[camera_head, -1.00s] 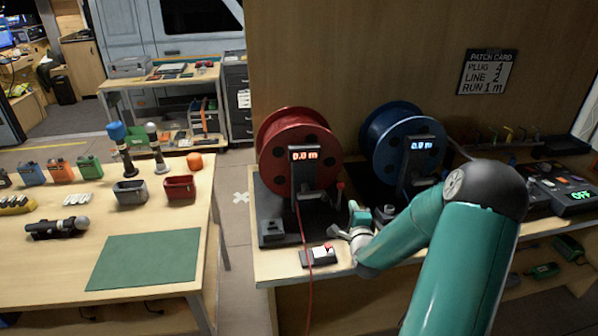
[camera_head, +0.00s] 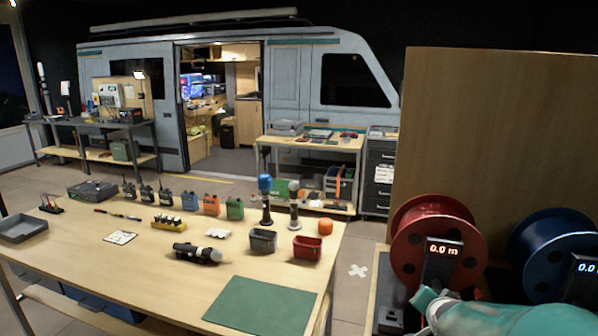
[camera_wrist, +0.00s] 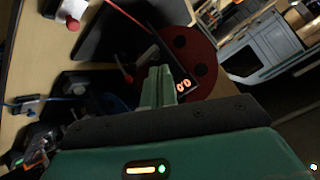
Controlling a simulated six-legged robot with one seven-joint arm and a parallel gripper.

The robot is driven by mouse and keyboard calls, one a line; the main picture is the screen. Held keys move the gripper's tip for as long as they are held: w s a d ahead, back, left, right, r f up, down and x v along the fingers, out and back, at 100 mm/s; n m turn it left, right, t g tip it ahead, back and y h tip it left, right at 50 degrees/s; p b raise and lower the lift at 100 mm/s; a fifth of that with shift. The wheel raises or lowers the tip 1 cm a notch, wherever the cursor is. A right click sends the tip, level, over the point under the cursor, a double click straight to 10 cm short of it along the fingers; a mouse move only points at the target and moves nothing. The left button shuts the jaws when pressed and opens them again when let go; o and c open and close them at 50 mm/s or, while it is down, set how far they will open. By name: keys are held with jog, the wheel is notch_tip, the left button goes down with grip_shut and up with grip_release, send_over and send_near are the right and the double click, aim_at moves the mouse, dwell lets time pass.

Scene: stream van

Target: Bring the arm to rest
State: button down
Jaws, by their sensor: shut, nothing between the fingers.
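In the wrist view my gripper (camera_wrist: 158,86) is shut, its two green fingers together with nothing between them. It points toward the red cable reel (camera_wrist: 196,52) and its lit display, apart from them as far as I can tell. In the head view my green and white arm is at the bottom right, in front of the red reel (camera_head: 408,228) and the blue reel (camera_head: 535,245). I cannot make out the fingertips clearly in that view.
A wooden panel (camera_head: 500,130) stands behind the reels.

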jog(key=s+a+r+n+g+y, duration=0.1)
jog(key=s+a+r+n+g, duration=0.1)
jog(key=s+a, duration=0.5)
jog(key=s+a+r+n+g+y, duration=0.2)
jog(key=s+a+r+n, duration=0.3)
jog(key=s, duration=1)
jog(key=shift+s+a+n+g, duration=0.15)
jog(key=shift+a+n+g, duration=0.25)
jog(key=shift+a+n, duration=0.7)
jog(key=shift+d, duration=0.3)
